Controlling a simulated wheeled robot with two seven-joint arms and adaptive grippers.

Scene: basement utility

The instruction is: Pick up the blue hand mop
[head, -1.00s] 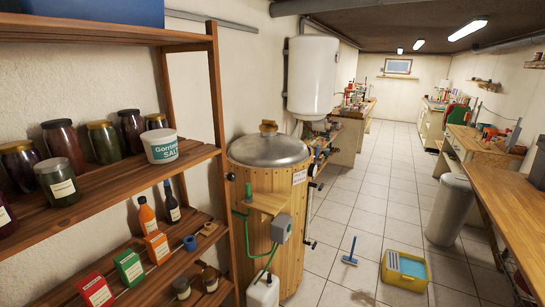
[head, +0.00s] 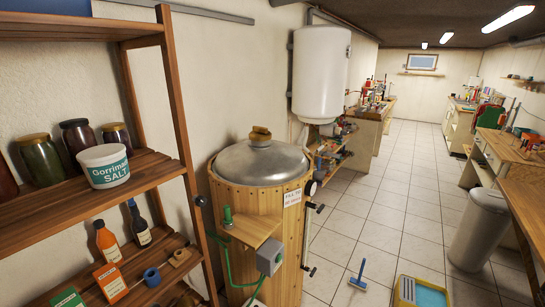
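A blue long-handled tool with a flat head, which looks like the blue hand mop (head: 360,275), is on the tiled floor in the lower middle of the head view. Its handle points up and its head is at the bottom. It is just left of a yellow tub (head: 401,292) with light blue inside, and apart from it. Neither of my grippers shows in the head view.
A wooden shelf (head: 165,90) with jars, bottles and boxes stands close on the left. Beside it is a wood-clad vat (head: 240,205) with a metal lid. A grey bin (head: 478,235) and wooden bench (head: 525,205) are on the right. The tiled aisle (head: 385,210) between is clear.

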